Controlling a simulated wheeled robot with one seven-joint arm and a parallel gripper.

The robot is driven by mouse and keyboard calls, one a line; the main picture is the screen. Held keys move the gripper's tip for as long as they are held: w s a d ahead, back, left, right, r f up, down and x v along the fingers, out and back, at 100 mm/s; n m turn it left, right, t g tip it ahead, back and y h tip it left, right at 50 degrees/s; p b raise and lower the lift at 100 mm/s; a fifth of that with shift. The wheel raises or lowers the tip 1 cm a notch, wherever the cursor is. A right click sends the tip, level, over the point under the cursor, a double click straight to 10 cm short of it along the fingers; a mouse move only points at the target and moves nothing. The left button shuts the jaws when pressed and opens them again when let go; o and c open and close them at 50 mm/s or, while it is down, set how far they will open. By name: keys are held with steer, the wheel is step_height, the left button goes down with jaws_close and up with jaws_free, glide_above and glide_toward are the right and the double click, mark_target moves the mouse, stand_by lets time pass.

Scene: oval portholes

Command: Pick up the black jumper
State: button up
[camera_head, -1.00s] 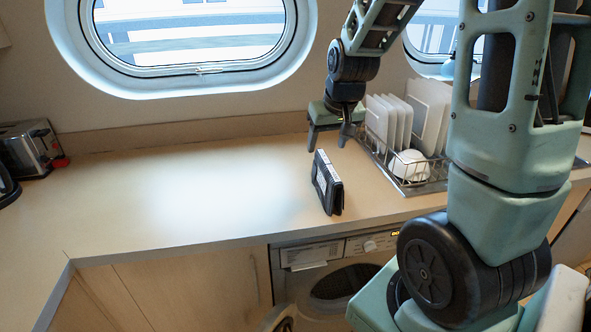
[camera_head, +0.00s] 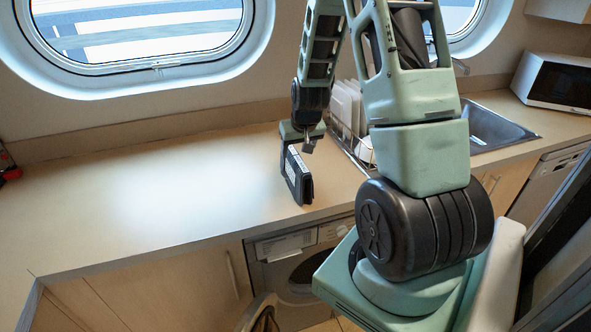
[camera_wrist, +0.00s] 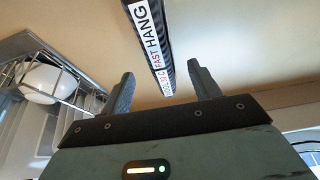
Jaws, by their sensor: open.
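The black jumper (camera_head: 301,183) is a folded dark bundle standing on edge on the counter, near its front edge. My gripper (camera_head: 296,157) is just above and behind it in the head view, pointing down with the fingers apart. In the wrist view, the jumper (camera_wrist: 150,40) shows a white label strip with lettering, and its near end reaches between my two open fingers (camera_wrist: 162,82). There is bare space on both sides of it, and neither finger is clearly touching it. The jumper's lower part is hidden in the wrist view.
A wire dish rack (camera_head: 352,150) with white plates stands right of the jumper, partly behind my arm. It also shows in the wrist view with a white bowl (camera_wrist: 45,84). A sink (camera_head: 497,125) and microwave (camera_head: 560,82) are farther right.

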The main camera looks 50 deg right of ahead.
mark_target(296, 156)
steer(key=shift+p+x, duration=1.35)
steer(key=shift+x, duration=1.7)
steer(key=shift+d, duration=0.1)
jaws_close()
steer(key=shift+r, duration=0.2)
step_height(296, 156, up, 9)
steer(key=b, duration=0.3)
steer(key=shift+r, duration=0.4)
